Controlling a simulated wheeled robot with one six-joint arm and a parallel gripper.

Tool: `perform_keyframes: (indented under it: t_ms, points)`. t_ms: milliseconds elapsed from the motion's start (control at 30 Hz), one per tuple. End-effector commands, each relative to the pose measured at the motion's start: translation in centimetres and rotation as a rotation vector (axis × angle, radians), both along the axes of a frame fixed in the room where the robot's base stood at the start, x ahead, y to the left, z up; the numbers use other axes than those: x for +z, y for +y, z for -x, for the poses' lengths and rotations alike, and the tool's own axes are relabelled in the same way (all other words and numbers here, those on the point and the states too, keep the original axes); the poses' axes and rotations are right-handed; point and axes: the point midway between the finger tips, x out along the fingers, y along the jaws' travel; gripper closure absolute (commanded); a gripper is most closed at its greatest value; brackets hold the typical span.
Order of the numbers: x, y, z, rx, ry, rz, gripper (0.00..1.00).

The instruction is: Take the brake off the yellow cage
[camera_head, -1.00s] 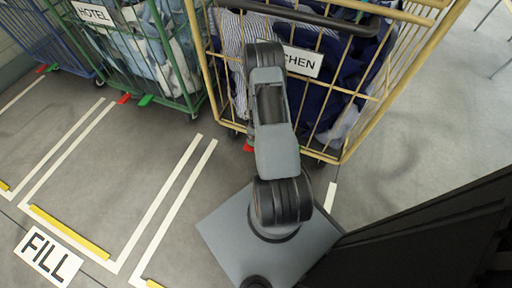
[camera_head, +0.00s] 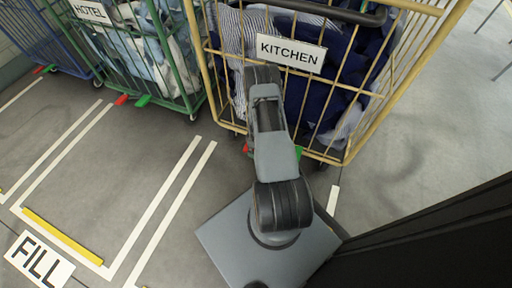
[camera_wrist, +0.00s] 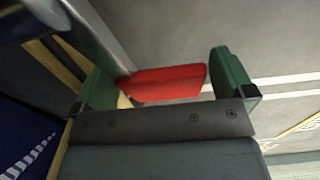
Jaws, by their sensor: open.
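The yellow cage (camera_head: 365,135) with the KITCHEN sign (camera_head: 291,53) stands at upper centre in the head view, just beyond my arm. Its red brake pedal (camera_head: 247,149) peeks out left of my arm, low at the cage's front. In the wrist view the red pedal (camera_wrist: 165,84) lies in the gap between my gripper's two green fingers (camera_wrist: 165,72). My gripper is open, with a finger on each side of the pedal; contact cannot be told. In the head view my arm hides most of the gripper. A green patch (camera_head: 298,151) shows at the arm's right edge; I cannot tell whether it is finger or pedal.
A green HOTEL cage (camera_head: 178,75) and a blue cage (camera_head: 62,45) stand to the left, with red and green pedals low at their fronts. White lines, yellow strips (camera_head: 62,237) and a FILL sign (camera_head: 40,260) mark the floor. Open floor lies right of the yellow cage.

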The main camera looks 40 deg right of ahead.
Motion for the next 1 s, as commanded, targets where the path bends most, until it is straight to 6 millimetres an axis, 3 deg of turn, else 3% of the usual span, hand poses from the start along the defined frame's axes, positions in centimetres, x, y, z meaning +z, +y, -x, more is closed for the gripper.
perform_keyframes:
  t_ms: [67, 633, 1000]
  points:
    - [0.01, 0.00, 0.00, 0.000, 0.000, 0.000, 0.00]
    - [0.02, 0.04, 0.02, 0.001, 0.001, 0.000, 0.54]
    - [0.29, 0.10, 0.00, 0.001, 0.002, -0.001, 0.55]
